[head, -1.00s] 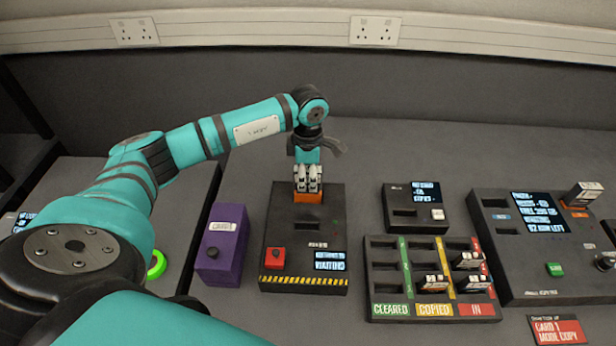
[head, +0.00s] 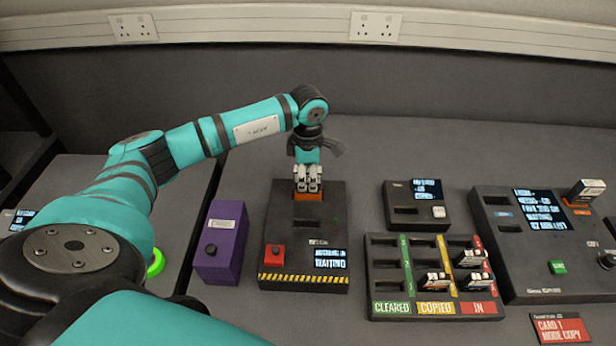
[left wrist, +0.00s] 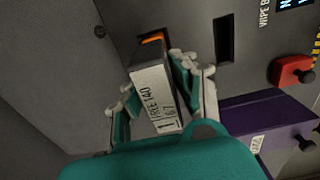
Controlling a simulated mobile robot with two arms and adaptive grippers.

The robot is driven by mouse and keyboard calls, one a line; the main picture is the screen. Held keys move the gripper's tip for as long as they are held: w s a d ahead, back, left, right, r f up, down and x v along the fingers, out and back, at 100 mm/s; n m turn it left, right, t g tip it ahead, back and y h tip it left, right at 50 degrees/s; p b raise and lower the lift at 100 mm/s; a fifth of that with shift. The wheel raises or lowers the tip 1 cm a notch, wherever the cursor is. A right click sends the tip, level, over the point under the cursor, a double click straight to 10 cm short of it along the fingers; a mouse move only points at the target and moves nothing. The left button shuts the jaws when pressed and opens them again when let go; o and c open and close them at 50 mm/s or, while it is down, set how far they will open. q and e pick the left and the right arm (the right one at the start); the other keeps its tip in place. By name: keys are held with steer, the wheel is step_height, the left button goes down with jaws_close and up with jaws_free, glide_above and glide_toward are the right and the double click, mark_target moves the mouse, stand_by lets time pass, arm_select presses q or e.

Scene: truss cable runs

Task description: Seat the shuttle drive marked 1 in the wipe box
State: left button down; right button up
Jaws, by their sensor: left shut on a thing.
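The wipe box (head: 333,215) is a dark box with a red button, a hazard stripe and a small lit screen. My left gripper (head: 307,184) is over its back end, pointing down, shut on the shuttle drive. In the left wrist view the shuttle drive (left wrist: 154,92) is a pale block marked 1, held between the fingers (left wrist: 160,96). Its far end meets the orange-edged slot (left wrist: 152,38) of the wipe box; how deep it sits is hard to tell. In the head view the fingers hide most of the drive. My right gripper is not in view.
A purple box (head: 220,240) stands close left of the wipe box. To the right are a sorting rack (head: 383,281) holding several drives, a small dark unit (head: 398,191) and a larger console (head: 520,270). A red card (head: 560,328) lies in front. The bench behind is clear.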

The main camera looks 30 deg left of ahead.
mark_target(308, 170)
arm_select(q)
steer(key=shift+f+b, duration=0.55)
steer(key=shift+b, duration=0.05)
stand_by(0.3)
steer(key=c, duration=0.6)
jaws_free()
steer(key=shift+r+p, duration=2.25)
steer(key=shift+r, duration=1.5)
steer(key=shift+s+f, duration=0.1)
